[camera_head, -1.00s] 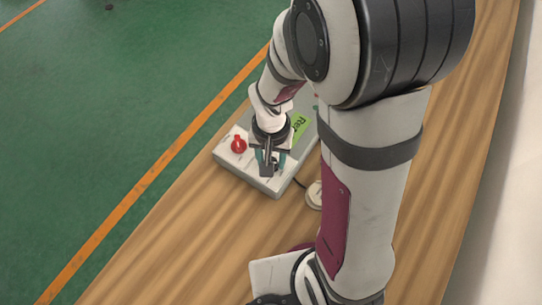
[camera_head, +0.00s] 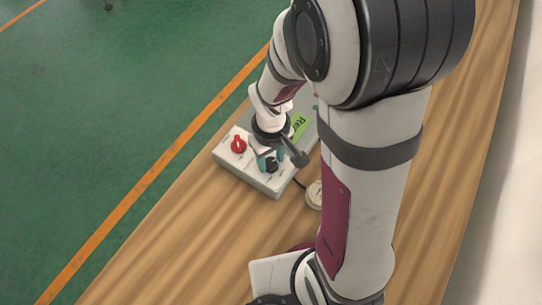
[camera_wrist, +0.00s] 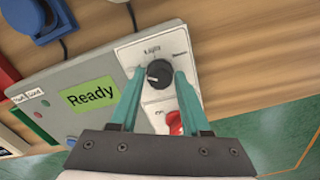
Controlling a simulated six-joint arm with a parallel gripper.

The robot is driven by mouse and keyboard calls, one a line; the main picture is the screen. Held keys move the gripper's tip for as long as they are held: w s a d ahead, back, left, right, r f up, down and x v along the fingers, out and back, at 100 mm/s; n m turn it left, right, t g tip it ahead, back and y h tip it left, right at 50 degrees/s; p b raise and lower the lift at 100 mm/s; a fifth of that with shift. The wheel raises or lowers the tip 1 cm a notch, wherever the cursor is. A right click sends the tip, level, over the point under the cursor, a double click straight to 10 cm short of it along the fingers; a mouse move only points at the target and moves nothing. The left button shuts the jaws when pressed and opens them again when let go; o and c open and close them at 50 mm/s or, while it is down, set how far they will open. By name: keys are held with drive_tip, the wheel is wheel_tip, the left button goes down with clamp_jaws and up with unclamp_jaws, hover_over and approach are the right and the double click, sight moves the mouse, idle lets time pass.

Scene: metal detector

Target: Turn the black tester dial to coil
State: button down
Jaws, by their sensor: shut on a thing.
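The black tester dial (camera_head: 271,165) is on the near end of the grey tester box (camera_head: 268,187). In the wrist view the black dial (camera_wrist: 159,74) has a white mark toward its lower left. In the wrist view my gripper (camera_wrist: 159,75) has one fingertip on each side of the dial.
A green "Ready" label (camera_wrist: 90,95) is on the box face. A blue object (camera_wrist: 35,20) with a cable lies beside the box. A pale round disc (camera_head: 315,194) stands right of the box. The wooden bench (camera_head: 195,225) is clear in front.

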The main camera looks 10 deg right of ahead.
sight(271, 162)
drive_tip(key=shift+n, duration=0.3)
idle(0.4)
drive_tip(key=shift+c, duration=1.8)
unclamp_jaws()
wheel_tip(271, 162, up, 16)
drive_tip(key=s+f+m+y, duration=0.1)
drive_tip(key=s+m, duration=0.9)
drive_tip(key=s, duration=0.4)
drive_tip(key=shift+f+m+y, duration=0.25)
drive_tip(key=shift+m+y, duration=0.05)
drive_tip(key=shift+y, duration=0.1)
